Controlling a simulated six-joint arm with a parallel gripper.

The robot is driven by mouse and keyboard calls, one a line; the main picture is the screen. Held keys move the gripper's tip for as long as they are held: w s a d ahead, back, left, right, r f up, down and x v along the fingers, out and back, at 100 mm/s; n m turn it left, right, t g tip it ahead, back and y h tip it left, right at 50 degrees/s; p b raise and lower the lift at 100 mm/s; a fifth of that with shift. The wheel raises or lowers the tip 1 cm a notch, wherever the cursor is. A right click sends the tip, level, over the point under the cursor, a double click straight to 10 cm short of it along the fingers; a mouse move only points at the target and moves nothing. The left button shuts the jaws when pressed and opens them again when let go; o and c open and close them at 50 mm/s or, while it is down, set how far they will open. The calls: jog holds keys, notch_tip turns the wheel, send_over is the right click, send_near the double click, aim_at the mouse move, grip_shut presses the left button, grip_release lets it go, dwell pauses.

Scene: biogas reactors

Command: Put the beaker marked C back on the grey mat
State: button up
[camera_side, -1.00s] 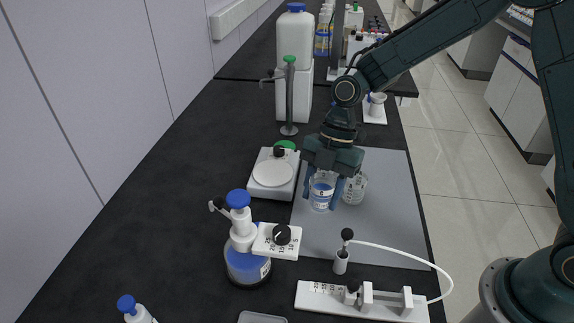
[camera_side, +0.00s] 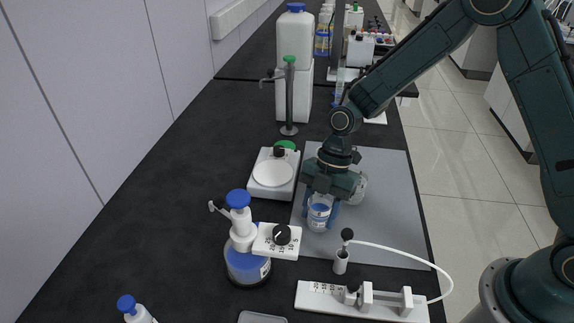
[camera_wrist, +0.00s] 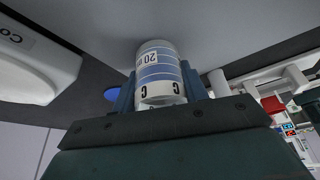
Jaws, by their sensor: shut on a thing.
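The beaker marked C (camera_side: 319,213) is clear with a white and blue label. It is upright between the blue fingers of my gripper (camera_side: 320,208), which is shut on it. In the wrist view the beaker (camera_wrist: 160,75) shows its C marks and "20" on the label, with a finger of my gripper (camera_wrist: 160,90) on each side. The grey mat (camera_side: 385,185) lies under and around the beaker. The beaker is over the mat's left part; I cannot tell whether its base touches the mat.
Another beaker (camera_side: 357,188) stands on the mat behind my gripper, partly hidden. A white balance-like device (camera_side: 273,174) is to the left.

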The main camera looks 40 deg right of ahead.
jog(key=shift+f, duration=0.1)
jog(key=o, duration=1.1)
jog(key=shift+o, duration=0.2)
jog(key=v, duration=1.2)
jog(key=shift+d, duration=0.1)
